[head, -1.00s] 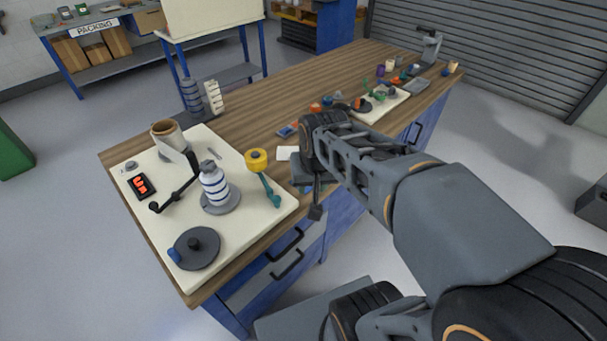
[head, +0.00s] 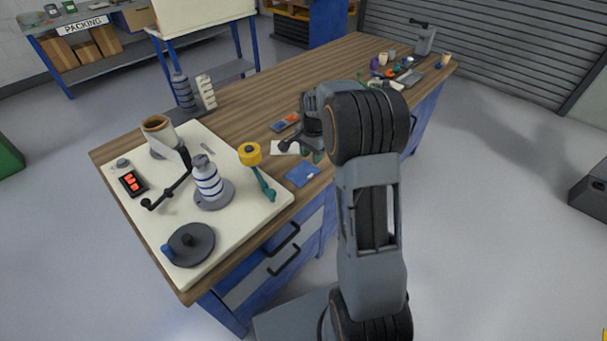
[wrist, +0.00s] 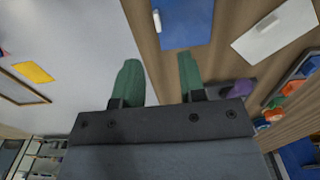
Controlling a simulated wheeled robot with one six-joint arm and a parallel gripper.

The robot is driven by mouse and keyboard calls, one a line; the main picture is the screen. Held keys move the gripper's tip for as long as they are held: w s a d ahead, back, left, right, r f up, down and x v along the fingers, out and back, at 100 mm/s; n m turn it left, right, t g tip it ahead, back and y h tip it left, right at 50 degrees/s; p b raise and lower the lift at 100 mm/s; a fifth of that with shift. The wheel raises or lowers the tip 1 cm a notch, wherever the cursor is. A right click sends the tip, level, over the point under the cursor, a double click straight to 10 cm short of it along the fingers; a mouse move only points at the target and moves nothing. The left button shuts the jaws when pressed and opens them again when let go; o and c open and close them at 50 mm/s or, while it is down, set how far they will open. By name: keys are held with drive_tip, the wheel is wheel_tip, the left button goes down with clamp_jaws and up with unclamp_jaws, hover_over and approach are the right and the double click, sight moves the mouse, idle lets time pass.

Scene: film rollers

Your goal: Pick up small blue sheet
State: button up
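The small blue sheet (head: 302,174) lies flat on the wooden bench near its front edge, to the right of the cream board. It also shows in the wrist view (wrist: 184,22) at the top, beyond my fingertips, with a small pale mark at its left edge. My gripper (wrist: 158,75) has its two green fingers spread apart with nothing between them. In the head view my gripper is largely hidden by my wrist, just above and right of the sheet. The fingers do not appear to touch the sheet.
A white sheet (head: 285,147) lies just behind the blue one, also in the wrist view (wrist: 275,28). The cream board (head: 240,213) on the left holds a striped roller (head: 207,182), a yellow-topped teal tool (head: 251,155) and other parts.

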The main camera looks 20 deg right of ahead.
sight(312, 174)
drive_tip(key=shift+s+f+p, duration=0.1)
drive_tip(key=shift+f+p, duration=0.2)
drive_tip(key=shift+f, duration=3.9)
clamp_jaws()
